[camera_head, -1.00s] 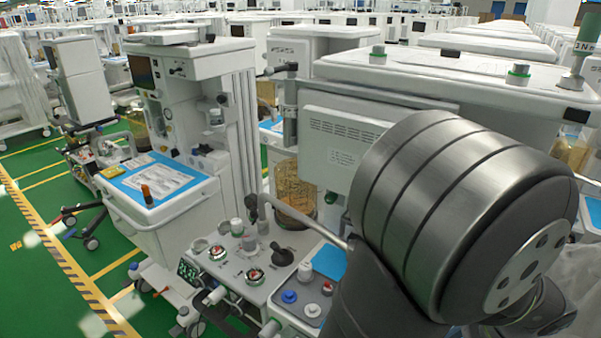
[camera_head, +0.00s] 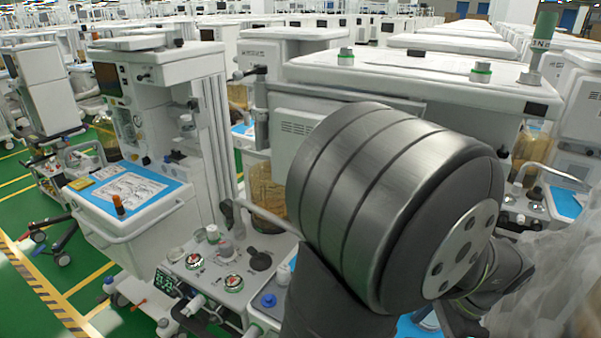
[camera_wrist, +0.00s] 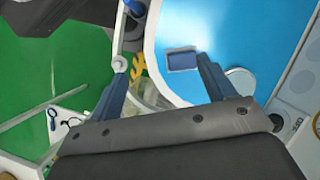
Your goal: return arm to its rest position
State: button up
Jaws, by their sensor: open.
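My gripper (camera_wrist: 160,72) shows in the wrist view with its two dark blue fingers spread apart. Nothing is held between them. Beyond the fingers lies a bright blue surface (camera_wrist: 222,28) with a small dark blue rectangular piece (camera_wrist: 182,60) and a pale round disc (camera_wrist: 240,80) on it. I cannot tell how far the fingers are from that surface. In the head view my thick grey arm link fills the centre right, and the gripper itself is not visible there.
An anaesthesia cart (camera_head: 160,75) with a blue-topped tray (camera_head: 165,203) stands at left. A control panel with knobs (camera_head: 215,272) is left of my arm. A white cart top (camera_head: 400,75) lies behind it. Green floor (camera_head: 20,215) is open at far left.

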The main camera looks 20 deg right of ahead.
jog(key=w+a+f+n, duration=0.1)
jog(key=w+a, duration=0.3)
jog(key=w, duration=0.5)
jog(key=w+a+f+n, duration=0.1)
jog(key=w+a, duration=0.3)
jog(key=w, duration=0.6)
jog(key=shift+a+f+g, duration=0.15)
jog(key=shift+a+g, duration=0.15)
jog(key=shift+g, duration=0.1)
jog(key=shift+w, duration=0.1)
jog(key=shift+m+t, duration=0.4)
jog(key=shift+m, duration=0.4)
jog(key=shift+s+d+r, duration=0.35)
jog(key=shift+s+d, duration=1)
jog(key=shift+s, duration=1.35)
jog(key=shift+s+d+r, duration=0.3)
jog(key=shift+s+d, duration=1)
jog(key=shift+s, duration=1.4)
jog(key=shift+s+d+r, duration=0.35)
jog(key=shift+s+d, duration=1)
jog(key=shift+s, duration=1.35)
jog(key=shift+w, duration=0.15)
